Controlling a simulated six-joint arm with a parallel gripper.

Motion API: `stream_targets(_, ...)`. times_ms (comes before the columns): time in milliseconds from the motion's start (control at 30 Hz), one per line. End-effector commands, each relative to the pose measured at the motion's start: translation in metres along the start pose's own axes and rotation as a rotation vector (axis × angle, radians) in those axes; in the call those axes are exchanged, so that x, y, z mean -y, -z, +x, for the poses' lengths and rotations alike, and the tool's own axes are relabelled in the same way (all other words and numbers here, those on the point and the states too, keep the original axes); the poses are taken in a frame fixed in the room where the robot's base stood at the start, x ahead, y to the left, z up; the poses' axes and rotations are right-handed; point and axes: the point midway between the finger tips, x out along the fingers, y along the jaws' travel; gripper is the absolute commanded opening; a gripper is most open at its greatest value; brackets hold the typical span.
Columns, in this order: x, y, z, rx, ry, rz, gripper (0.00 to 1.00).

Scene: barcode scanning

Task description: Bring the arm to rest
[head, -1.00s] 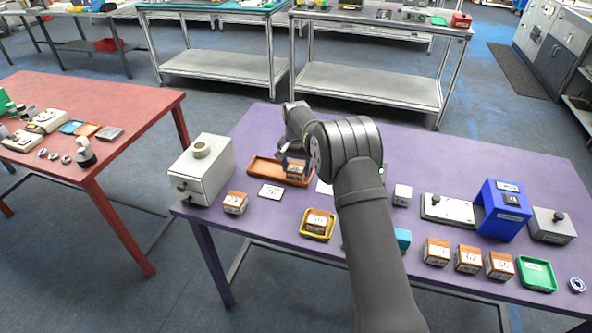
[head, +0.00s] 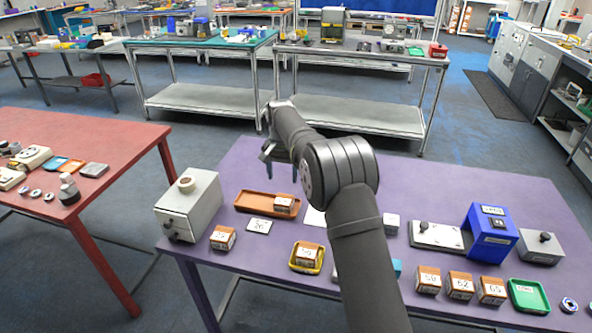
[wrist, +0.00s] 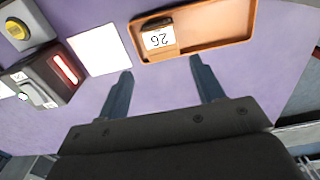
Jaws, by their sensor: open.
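My gripper (wrist: 160,88) is open and empty, with its two fingers apart above the purple table (head: 420,180). In the head view my gripper (head: 282,168) is raised above the table's back part, behind the orange tray (head: 246,203). A brown box with a white label (head: 284,204) sits in the right end of that tray. In the wrist view the box (wrist: 158,38) reads 26 upside down, and the tray (wrist: 222,36) lies beyond the fingertips. My arm hides part of the table's middle.
A grey box with a roll on top (head: 190,205) stands at the table's left end. A yellow tray (head: 307,258) holds a labelled box. Several labelled boxes, a blue scanner-like unit (head: 490,232) and a green tray (head: 528,296) stand at right. The back right tabletop is clear.

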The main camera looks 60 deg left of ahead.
Motion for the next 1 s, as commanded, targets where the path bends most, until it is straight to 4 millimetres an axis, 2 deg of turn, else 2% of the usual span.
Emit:
stream_targets(167, 0.000, 0.000, 0.011, 0.002, -0.001, 0.000, 0.62)
stream_targets(267, 0.000, -0.001, 0.027, 0.003, -0.002, 0.000, 0.62)
stream_targets(767, -0.001, -0.001, 0.125, 0.003, -0.002, 0.000, 0.62)
stream_targets(900, 0.000, 0.001, 0.101, -0.003, 0.002, 0.000, 0.62)
stream_targets(1000, 0.000, 0.000, 0.090, -0.001, 0.001, 0.000, 0.62)
